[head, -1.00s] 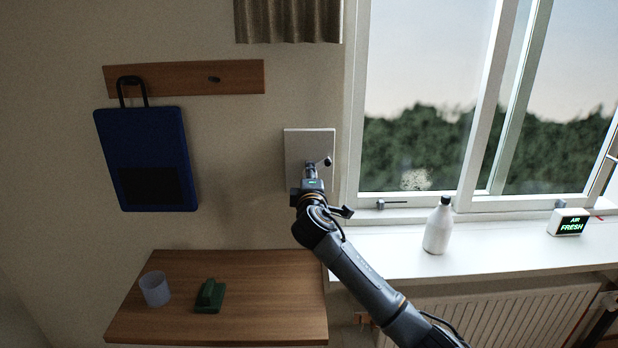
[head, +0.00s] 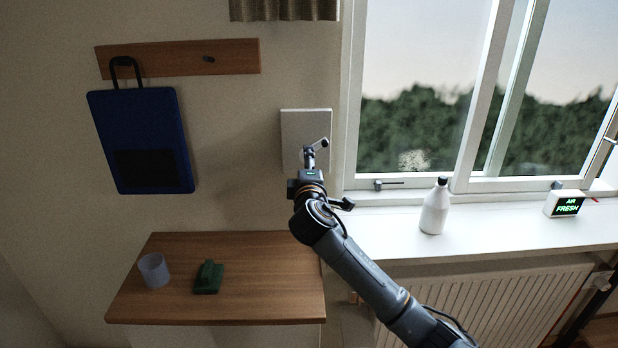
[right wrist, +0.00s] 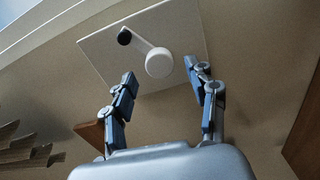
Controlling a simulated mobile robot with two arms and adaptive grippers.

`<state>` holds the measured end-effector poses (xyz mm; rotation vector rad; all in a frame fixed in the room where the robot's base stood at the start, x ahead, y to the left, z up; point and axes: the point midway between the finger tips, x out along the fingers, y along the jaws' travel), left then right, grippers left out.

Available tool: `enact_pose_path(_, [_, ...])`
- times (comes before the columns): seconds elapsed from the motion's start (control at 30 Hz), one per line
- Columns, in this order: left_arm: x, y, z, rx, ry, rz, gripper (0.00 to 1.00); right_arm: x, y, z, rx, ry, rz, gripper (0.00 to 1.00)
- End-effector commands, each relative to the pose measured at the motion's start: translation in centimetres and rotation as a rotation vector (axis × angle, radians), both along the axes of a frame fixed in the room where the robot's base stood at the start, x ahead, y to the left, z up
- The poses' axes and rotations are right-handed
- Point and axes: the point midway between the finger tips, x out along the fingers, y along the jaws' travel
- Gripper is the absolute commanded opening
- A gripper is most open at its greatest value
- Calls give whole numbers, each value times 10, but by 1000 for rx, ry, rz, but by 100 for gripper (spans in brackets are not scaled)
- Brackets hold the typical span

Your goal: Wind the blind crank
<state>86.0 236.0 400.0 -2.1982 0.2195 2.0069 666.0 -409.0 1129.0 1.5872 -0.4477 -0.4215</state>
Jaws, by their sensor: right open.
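The blind crank is on a pale square plate (head: 296,122) on the wall, left of the window. In the right wrist view the crank has a white round hub (right wrist: 158,63), a short arm and a black knob (right wrist: 124,37) up and left of the hub. My right gripper (right wrist: 165,76) is open and empty, its fingers spread in front of and below the hub. In the head view my right gripper (head: 310,158) hides the lower part of the plate and part of the crank; contact cannot be told. My left gripper is not in view.
A white bottle (head: 434,208) and an air sign box (head: 565,204) stand on the sill (head: 390,235). A blue bag (head: 140,125) hangs from a wooden rail (head: 170,60). A cup (head: 153,270) and a green block (head: 208,278) stand on a wooden shelf (head: 260,290).

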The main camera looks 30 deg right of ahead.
Motion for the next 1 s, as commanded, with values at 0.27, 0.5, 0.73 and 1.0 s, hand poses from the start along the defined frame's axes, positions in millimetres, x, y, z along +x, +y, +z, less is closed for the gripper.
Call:
enact_pose_path(0.27, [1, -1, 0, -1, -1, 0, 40, -47, 28, -1, 2, 1, 1, 58])
enact_pose_path(0.5, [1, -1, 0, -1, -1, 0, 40, -63, 37, 0, 0, 0, -2, 58])
enact_pose_path(0.73, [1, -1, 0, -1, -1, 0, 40, -64, 38, 0, 0, 0, -2, 58])
enact_pose_path(1.0, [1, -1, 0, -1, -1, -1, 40, -64, 38, 0, 0, 0, -2, 58])
